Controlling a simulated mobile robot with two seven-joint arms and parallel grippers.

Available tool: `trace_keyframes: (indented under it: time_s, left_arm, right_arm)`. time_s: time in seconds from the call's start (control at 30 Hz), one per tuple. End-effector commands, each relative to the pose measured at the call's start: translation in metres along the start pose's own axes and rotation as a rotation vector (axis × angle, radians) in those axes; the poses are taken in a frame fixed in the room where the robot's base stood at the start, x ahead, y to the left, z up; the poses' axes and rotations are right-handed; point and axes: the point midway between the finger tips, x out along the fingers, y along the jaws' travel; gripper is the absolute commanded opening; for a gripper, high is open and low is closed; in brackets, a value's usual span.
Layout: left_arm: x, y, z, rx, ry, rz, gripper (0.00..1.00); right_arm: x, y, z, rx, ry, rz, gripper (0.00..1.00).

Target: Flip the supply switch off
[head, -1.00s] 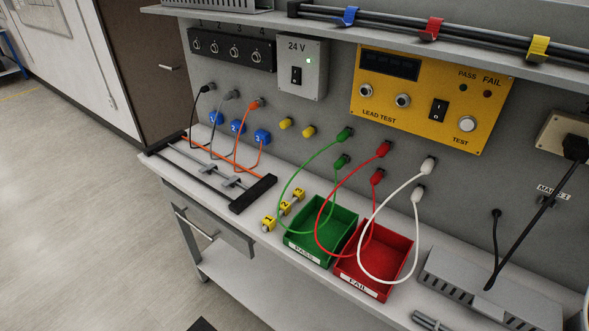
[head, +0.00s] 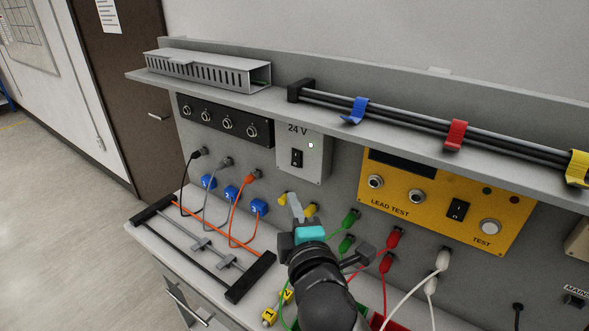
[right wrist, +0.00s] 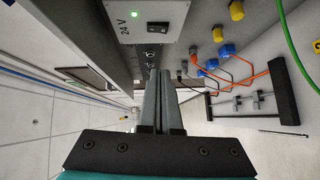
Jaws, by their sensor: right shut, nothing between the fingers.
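The 24 V supply box (head: 319,151) is a grey panel on the back wall of the bench. Its black rocker switch (head: 297,157) sits left of a small lamp (head: 311,145). My right gripper (head: 295,200) is shut and empty, below the switch and apart from it, in front of the yellow sockets. In the right wrist view the shut fingers (right wrist: 159,73) point toward the back panel, and the supply box (right wrist: 156,11) with its switch (right wrist: 158,26) is above the tips. The lamp glows green there (right wrist: 134,14). My left gripper is out of view.
A shelf (head: 225,92) overhangs the panel, with a slotted duct (head: 205,70) on it. The yellow lead test box (head: 430,200) has its own rocker switch (head: 457,210). Leads in orange (head: 235,212), green, red and white hang around my right arm. A black rack (head: 250,277) lies at left.

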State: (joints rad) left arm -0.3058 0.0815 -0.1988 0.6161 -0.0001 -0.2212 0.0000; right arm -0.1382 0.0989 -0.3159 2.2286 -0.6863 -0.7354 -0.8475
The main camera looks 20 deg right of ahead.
Motion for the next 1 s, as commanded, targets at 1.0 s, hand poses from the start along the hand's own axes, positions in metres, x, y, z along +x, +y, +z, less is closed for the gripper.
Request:
trace_keyframes:
  time_s: [1.0]
  left_arm:
    - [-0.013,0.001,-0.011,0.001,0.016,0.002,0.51]
  right_arm:
    - [0.117,0.0,0.017,0.002,-0.002,-0.004,0.0]
